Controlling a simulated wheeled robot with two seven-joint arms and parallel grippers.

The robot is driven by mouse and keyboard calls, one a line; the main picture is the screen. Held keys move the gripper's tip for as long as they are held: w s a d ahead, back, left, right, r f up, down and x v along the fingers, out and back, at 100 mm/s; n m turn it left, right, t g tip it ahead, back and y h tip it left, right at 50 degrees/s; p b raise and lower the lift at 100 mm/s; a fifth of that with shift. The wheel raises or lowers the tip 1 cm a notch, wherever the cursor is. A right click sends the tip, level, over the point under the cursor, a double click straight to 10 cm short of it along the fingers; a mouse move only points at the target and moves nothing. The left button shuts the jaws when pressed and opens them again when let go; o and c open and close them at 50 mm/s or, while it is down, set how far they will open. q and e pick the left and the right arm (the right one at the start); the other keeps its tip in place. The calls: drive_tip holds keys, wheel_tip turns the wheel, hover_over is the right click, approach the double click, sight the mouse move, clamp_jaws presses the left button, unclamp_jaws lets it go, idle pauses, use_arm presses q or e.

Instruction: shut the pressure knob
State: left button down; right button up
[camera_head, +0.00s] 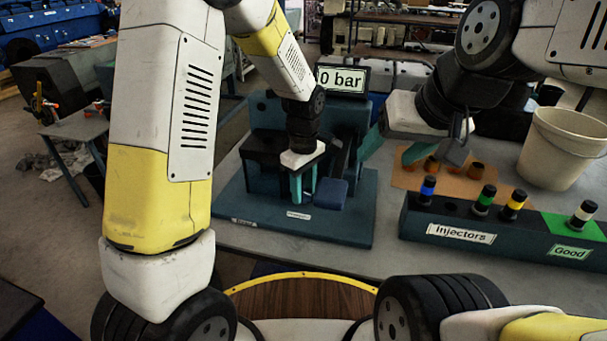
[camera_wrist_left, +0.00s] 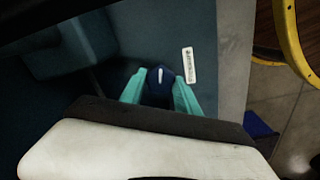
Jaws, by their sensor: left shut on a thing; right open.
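The pressure knob (camera_wrist_left: 161,76) is dark blue with a white line. It stands on the blue-grey base of the test stand (camera_head: 345,232), near a small white label (camera_head: 298,215). My left gripper (camera_head: 302,190) points down at the base, its teal fingers shut on the knob from both sides. In the left wrist view the fingertips (camera_wrist_left: 160,88) flank the knob. In the head view the knob is hidden by the fingers. The display (camera_head: 341,79) on top reads "0 bar". My right gripper (camera_head: 409,152) is open, over an orange-brown board to the right.
The orange-brown board (camera_head: 400,180) holds round brown cups. A dark rack (camera_head: 490,228) labelled "Injectors" and "Good" holds several coloured injectors in front of it. A cream bucket (camera_head: 563,150) stands at the right. A blue lever-like block (camera_head: 331,193) sits close right of my left gripper.

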sight(304, 193)
use_arm(q)
drive_tip(key=shift+m, duration=2.1)
drive_tip(key=c, duration=0.9)
unclamp_jaws()
drive_tip(key=shift+r, duration=3.95)
